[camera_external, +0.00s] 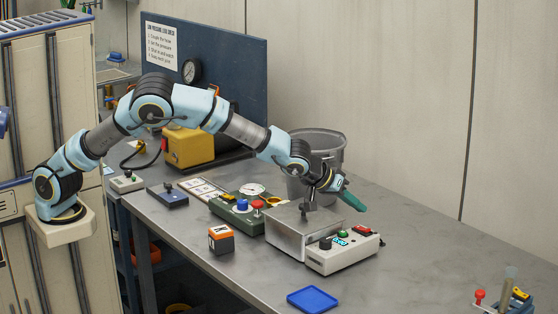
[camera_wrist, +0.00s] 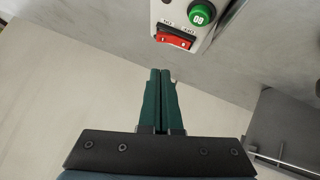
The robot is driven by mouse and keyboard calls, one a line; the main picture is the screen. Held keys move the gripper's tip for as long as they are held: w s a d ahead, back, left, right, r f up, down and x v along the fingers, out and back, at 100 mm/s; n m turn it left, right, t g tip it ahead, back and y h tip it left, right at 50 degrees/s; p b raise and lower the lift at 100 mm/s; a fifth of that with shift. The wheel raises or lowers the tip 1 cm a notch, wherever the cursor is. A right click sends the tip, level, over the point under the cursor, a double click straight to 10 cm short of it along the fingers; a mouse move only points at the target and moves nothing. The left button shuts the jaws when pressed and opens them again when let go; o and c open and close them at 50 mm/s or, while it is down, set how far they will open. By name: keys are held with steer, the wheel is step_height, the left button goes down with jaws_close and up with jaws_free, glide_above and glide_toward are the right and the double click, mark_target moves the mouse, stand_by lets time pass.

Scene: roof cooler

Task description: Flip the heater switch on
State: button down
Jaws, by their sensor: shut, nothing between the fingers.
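The heater switch is a red rocker (camera_wrist: 174,40) in a black frame, at the top of the wrist view, with small lettering beside it. It also shows as a small red patch (camera_external: 362,230) at the right end of the white control box (camera_external: 345,257). A green button (camera_wrist: 200,14) sits beside it. My gripper (camera_external: 361,208) has green fingers, shut and empty, angled down to the right above the control box. In the wrist view the fingertips (camera_wrist: 160,72) appear a little below the switch, apart from it. The rocker's exact tilt is hard to tell.
A metal box (camera_external: 290,236) adjoins the control box. A grey bin (camera_external: 322,150) stands behind. A green box (camera_external: 236,213) with a red button, an orange-black block (camera_external: 221,240) and a blue tray (camera_external: 313,299) are nearby.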

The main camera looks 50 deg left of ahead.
mark_target(366, 229)
steer(key=shift+d+f+p, duration=0.25)
steer(key=shift+f, duration=0.35)
steer(key=shift+d+f+p, duration=0.2)
steer(key=shift+f+p, duration=0.05)
steer(key=shift+f, duration=0.35)
steer(key=shift+w+d+f, duration=0.1)
steer(key=shift+d+f, duration=0.1)
steer(key=shift+f, duration=0.55)
steer(key=shift+d+f+y+b, duration=0.25)
steer(key=shift+f+y+b, duration=0.2)
steer(key=shift+f, duration=0.1)
steer(key=shift+r, duration=0.25)
steer(key=shift+a, duration=0.1)
steer(key=shift+a+f, duration=0.1)
steer(key=shift+a, duration=0.1)
